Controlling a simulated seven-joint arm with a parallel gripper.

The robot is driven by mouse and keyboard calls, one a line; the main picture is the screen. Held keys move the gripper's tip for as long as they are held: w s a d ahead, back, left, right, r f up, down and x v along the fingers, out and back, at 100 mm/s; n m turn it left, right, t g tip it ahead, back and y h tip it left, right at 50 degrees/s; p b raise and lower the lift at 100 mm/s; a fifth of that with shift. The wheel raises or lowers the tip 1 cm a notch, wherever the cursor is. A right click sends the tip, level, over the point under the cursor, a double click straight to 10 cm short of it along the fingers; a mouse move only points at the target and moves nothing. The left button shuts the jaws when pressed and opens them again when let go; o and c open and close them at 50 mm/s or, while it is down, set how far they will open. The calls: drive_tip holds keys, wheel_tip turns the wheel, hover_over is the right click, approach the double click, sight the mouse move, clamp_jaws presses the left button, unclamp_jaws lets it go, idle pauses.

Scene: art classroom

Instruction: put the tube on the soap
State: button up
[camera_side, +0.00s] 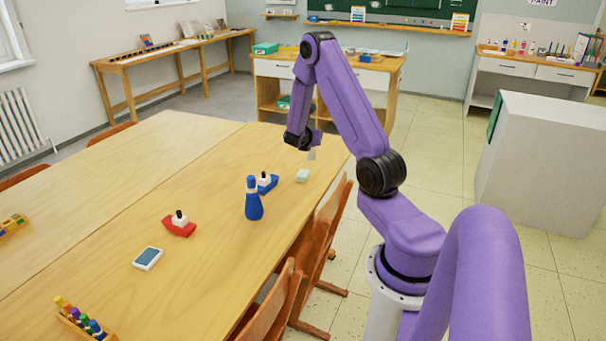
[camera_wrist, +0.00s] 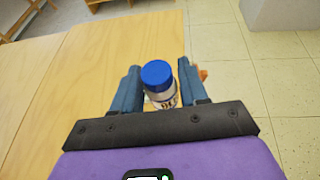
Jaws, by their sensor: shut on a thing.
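My gripper (camera_side: 309,146) is shut on the tube (camera_side: 312,154), a small pale cylinder hanging below the fingers in the side view. In the wrist view the tube (camera_wrist: 161,97) stands between the two fingers (camera_wrist: 159,72), with a blue cap and a printed white body. The soap (camera_side: 302,176) is a pale green block on the table near its right edge. In the side view the tube is above the soap, with a gap between them. The soap cannot be made out in the wrist view.
A blue boat (camera_side: 268,183) and a blue bottle (camera_side: 254,201) stand left of the soap. A red boat (camera_side: 179,225), a small flat box (camera_side: 147,258) and a rack of coloured pegs (camera_side: 85,321) are nearer the camera. Chairs (camera_side: 322,235) line the table's right edge.

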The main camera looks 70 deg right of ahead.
drive_tip(key=shift+s+d+r, duration=0.1)
drive_tip(key=shift+s+d, duration=0.05)
drive_tip(key=shift+s, duration=0.3)
drive_tip(key=shift+d, duration=0.25)
drive_tip(key=shift+w+d+f, duration=1.45)
drive_tip(key=shift+d+f, duration=0.25)
drive_tip(key=shift+f, duration=0.45)
drive_tip(key=shift+w+d+f, duration=1.45)
drive_tip(key=shift+d+f, duration=0.2)
drive_tip(key=shift+f, duration=0.5)
drive_tip(key=shift+w+d+f, duration=1.45)
drive_tip(key=shift+d+f, duration=0.25)
drive_tip(key=shift+f, duration=0.45)
drive_tip(key=shift+f, duration=0.1)
drive_tip(key=o, duration=1.1)
drive_tip(key=shift+f, duration=0.1)
drive_tip(key=shift+o, duration=0.2)
